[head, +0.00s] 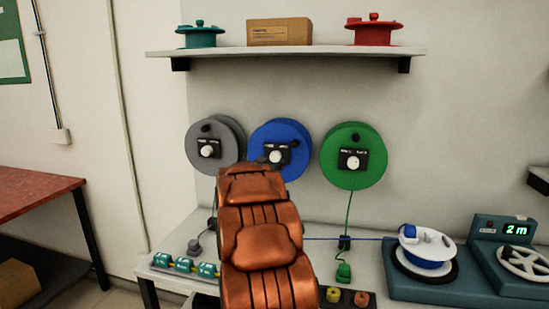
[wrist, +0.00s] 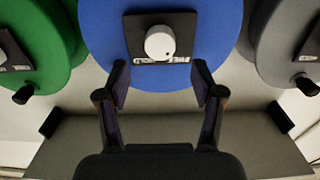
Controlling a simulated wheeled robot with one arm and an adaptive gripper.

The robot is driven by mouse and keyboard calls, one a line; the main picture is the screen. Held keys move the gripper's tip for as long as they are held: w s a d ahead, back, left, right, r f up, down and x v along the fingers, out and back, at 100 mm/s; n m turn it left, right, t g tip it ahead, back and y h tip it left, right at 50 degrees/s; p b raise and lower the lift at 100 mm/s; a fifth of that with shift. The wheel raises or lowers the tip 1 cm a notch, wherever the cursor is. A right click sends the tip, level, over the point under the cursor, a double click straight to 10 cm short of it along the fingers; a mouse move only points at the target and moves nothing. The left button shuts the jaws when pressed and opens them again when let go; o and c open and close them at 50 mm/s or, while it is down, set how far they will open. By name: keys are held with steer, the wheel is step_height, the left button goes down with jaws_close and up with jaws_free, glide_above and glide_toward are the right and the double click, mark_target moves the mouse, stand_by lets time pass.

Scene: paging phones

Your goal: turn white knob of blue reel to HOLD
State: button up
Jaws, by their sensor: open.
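The blue reel (head: 286,134) hangs on the wall between a grey and a green reel. Its black plate carries a round white knob (head: 275,157), partly hidden by my arm's end in the head view. The wrist view, which looks upside down, shows the blue reel (wrist: 200,75) and white knob (wrist: 160,43) closer, with a small dark dot near the knob's lower right rim. The lettering on the plate is too small to read surely. My gripper (wrist: 160,80) is open and empty, its fingers apart, lined up with the knob but not around it.
The grey reel (head: 208,132) and green reel (head: 350,135) have similar knobs close on either side. A shelf (head: 290,54) above holds a box and two small reels. Below, the bench carries green connectors and a winding machine (head: 425,282) with a blue cord.

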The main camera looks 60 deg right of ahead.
mark_target(274, 157)
steer(key=shift+p+x, duration=0.75)
steer(key=shift+x, duration=2.35)
steer(key=shift+w+f, duration=0.1)
steer(key=c, duration=1.1)
